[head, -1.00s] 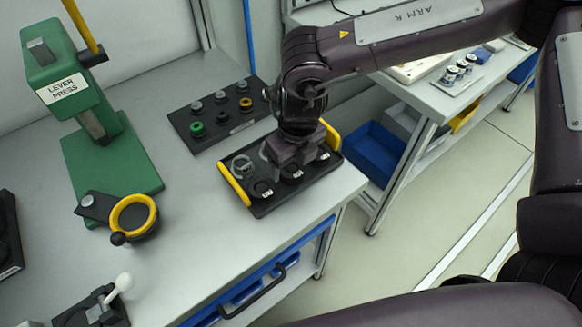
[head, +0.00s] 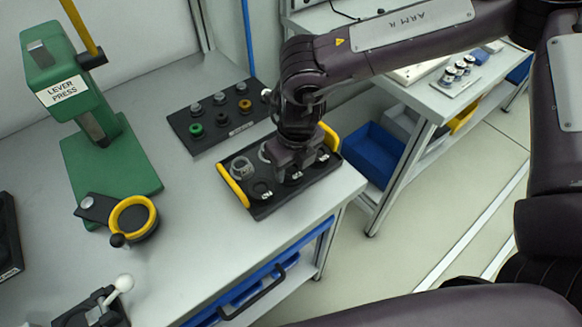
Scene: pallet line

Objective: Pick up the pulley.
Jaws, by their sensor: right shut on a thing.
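My right gripper (head: 287,172) points down over the black tray (head: 262,211) with yellow side handles, near the right front of the bench. It is shut on a small part that its fingers mostly hide; I take this to be the pulley. A clear or silvery ring-shaped part (head: 240,167) stands at the tray's left, and another ring (head: 264,153) is partly hidden behind the gripper. Dark round parts with white marks, one of them (head: 261,189), lie along the tray's front. I cannot tell whether the held part is clear of the tray. My left gripper is not in view.
A black holder (head: 238,129) with several small knobs and rings lies behind the tray. A green lever press (head: 120,160) and a yellow-ringed fixture (head: 132,215) stand to the left. The bench between them and the tray is clear. A second bench (head: 425,100) stands at right.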

